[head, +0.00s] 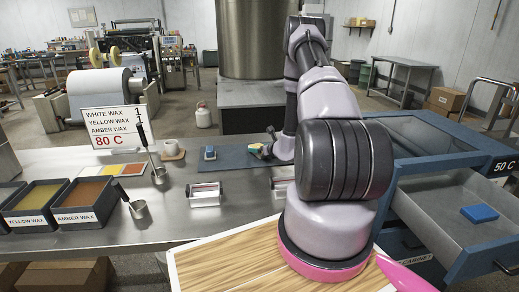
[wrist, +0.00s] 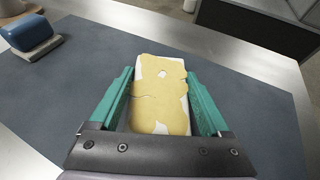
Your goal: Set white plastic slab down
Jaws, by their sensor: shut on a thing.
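The white plastic slab (wrist: 137,72) is between the two teal fingers of my gripper (wrist: 161,76). A cracked, patchy yellow layer covers most of its upper face, and white shows at the edges and in gaps. The slab is over the dark grey mat (wrist: 75,95); I cannot tell whether it touches it. In the head view my gripper (head: 268,148) is small and partly hidden by my arm, at the mat's (head: 232,158) right part.
A blue block on a pale base (wrist: 28,35) sits on the mat to the left. Wax tanks (head: 85,203) and ladles stand on the left of the steel counter. An open drawer (head: 450,215) with a blue block (head: 480,213) is at right. The mat's middle is clear.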

